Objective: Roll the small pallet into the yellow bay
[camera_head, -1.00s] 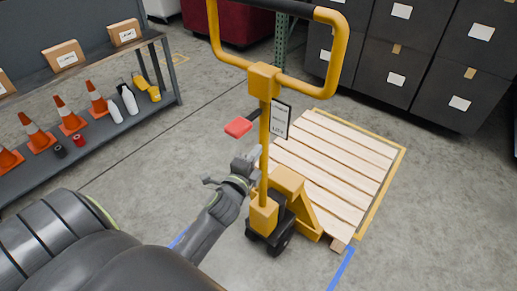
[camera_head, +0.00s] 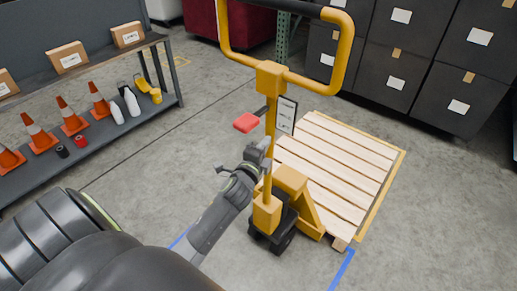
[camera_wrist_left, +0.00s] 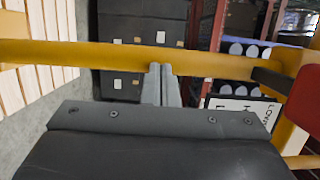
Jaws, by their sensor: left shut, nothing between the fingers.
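The small wooden pallet (camera_head: 345,165) lies on the floor behind the yellow pallet jack (camera_head: 268,215), which stands at its near end. Yellow tape of the bay (camera_head: 384,196) shows along the pallet's right and far sides. The jack's handle (camera_head: 346,55) stands up, with a red lever (camera_head: 246,122) on its post. My left gripper (camera_head: 264,146) is beside the post, below the lever, shut and empty. In the left wrist view its closed fingertips (camera_wrist_left: 161,71) overlap the yellow post (camera_wrist_left: 110,57); contact cannot be told. My right gripper is not in view.
A shelf (camera_head: 150,118) with cones, bottles and boxes stands at the left. Dark stacked totes (camera_head: 455,100) stand at the back right. Blue tape (camera_head: 341,270) marks the floor near the jack. Floor at the front right is clear.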

